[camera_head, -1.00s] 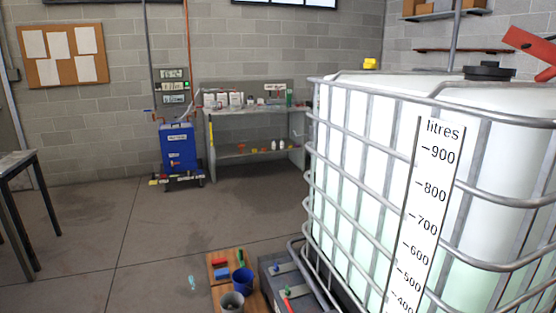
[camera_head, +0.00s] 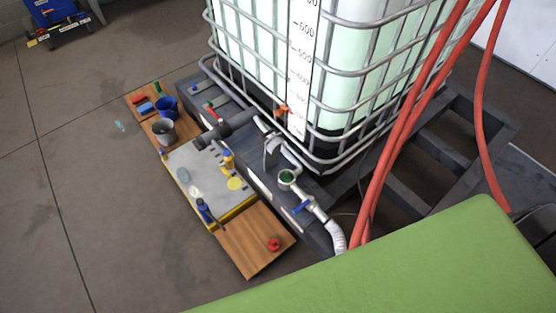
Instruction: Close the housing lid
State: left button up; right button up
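A small round housing (camera_head: 287,178) with a green inside sits on the pipework in front of the big caged tank. Its top looks open. A grey rounded piece (camera_head: 272,147) stands up just behind it and looks like its raised lid; it is too small to be sure. Neither of my grippers shows in the head view.
The caged tank (camera_head: 335,75) rises behind the housing. A blue-handled valve (camera_head: 303,206) and white hose (camera_head: 335,238) lie to its right. Red hoses (camera_head: 400,140) hang farther right. A wooden board (camera_head: 250,240) and a grey-topped tray (camera_head: 195,165) lie left.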

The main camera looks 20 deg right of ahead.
aim_at(272, 146)
jog(key=k+z, duration=0.5)
jog(key=k+l+z, duration=0.25)
jog(key=z, duration=0.25)
jog(key=j+z, duration=0.15)
jog(key=z, duration=0.3)
jog(key=j+z, duration=0.2)
jog(key=z, duration=0.25)
jog(key=j+z, duration=0.2)
jog(key=z, duration=0.3)
jog(key=j+z, duration=0.15)
jog(key=z, duration=0.3)
jog(key=k+j, duration=0.15)
jog(key=j, duration=0.45)
jog(key=k+j, duration=0.2)
jog(key=j, duration=0.35)
jog(key=k+j, duration=0.15)
jog(key=j, duration=0.45)
jog(key=k+j, duration=0.15)
jog(key=j, duration=0.4)
jog(key=k+j, duration=0.2)
jog(key=j, duration=0.4)
jog(key=k+j, duration=0.15)
jog(key=j, duration=0.4)
jog(key=k+j, duration=0.15)
jog(key=j, duration=0.45)
jog(key=k+j, duration=0.2)
jog(key=j, duration=0.35)
